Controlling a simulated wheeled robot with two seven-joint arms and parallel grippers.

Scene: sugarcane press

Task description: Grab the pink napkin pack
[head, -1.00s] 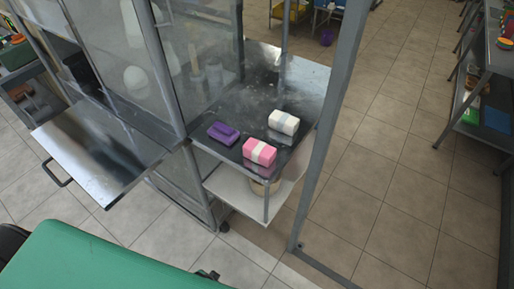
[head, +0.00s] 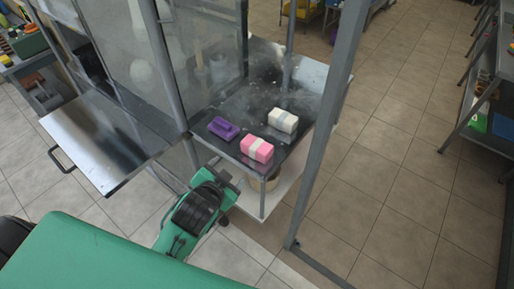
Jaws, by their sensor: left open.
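The pink napkin pack (head: 257,149) has a pale band around its middle. It lies on the metal shelf (head: 262,88) near its front edge. My left gripper (head: 226,178) is in front of and below that edge, to the lower left of the pack and apart from it. It is open, and nothing shows between its fingers, though they are small and partly hidden by the dark wrist. My right gripper is not in view.
A purple pack (head: 223,128) lies left of the pink one, and a white pack (head: 283,121) lies behind it to the right. A glass panel (head: 205,50) stands left of the shelf. A grey post (head: 325,130) rises at its right. A lower white shelf (head: 268,198) is underneath.

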